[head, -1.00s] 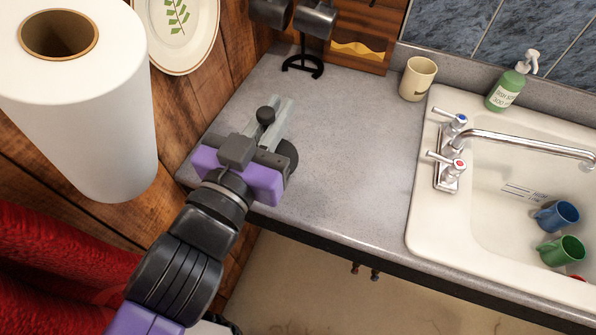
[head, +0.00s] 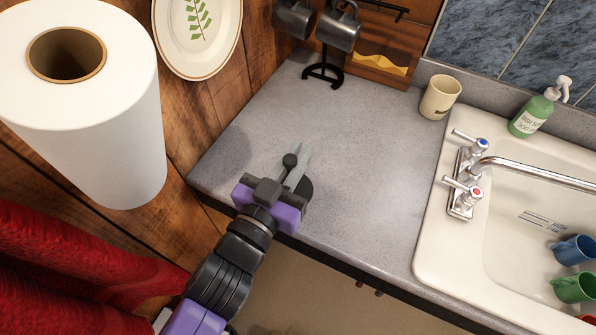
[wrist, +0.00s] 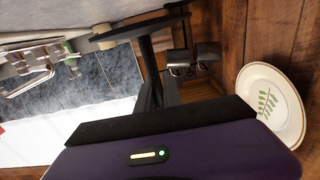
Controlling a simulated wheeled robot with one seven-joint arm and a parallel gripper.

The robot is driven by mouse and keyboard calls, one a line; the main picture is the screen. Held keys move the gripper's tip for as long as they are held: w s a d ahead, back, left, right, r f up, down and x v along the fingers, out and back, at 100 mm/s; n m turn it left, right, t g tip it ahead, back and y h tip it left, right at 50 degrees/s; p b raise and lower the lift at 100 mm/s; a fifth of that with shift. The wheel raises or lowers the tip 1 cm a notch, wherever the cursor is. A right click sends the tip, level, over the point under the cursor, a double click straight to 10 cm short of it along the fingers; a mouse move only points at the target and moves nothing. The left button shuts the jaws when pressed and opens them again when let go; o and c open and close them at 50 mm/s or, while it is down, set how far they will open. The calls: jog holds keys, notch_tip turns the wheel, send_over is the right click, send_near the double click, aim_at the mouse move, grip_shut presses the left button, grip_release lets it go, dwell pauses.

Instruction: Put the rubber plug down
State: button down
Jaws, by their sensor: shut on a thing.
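The gripper body hides much of the plug in the head view. I cannot tell whether the disc touches the counter.
The counter around the gripper is clear. A beige mug (head: 440,97), a green soap bottle (head: 535,112) and the sink (head: 435,245) stand to the right. A black mug rack (head: 323,72) is at the back. A paper towel roll (head: 100,120) hangs at the left.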

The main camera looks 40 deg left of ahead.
jog(key=shift+f, duration=3.05)
jog(key=shift+f, duration=0.1)
jog(key=c, duration=1.5)
grip_release()
jog(key=shift+r, duration=0.2)
jog(key=b+v, duration=0.2)
jog(key=v, duration=1)
jog(key=shift+s+f, duration=0.1)
jog(key=shift+f, duration=0.05)
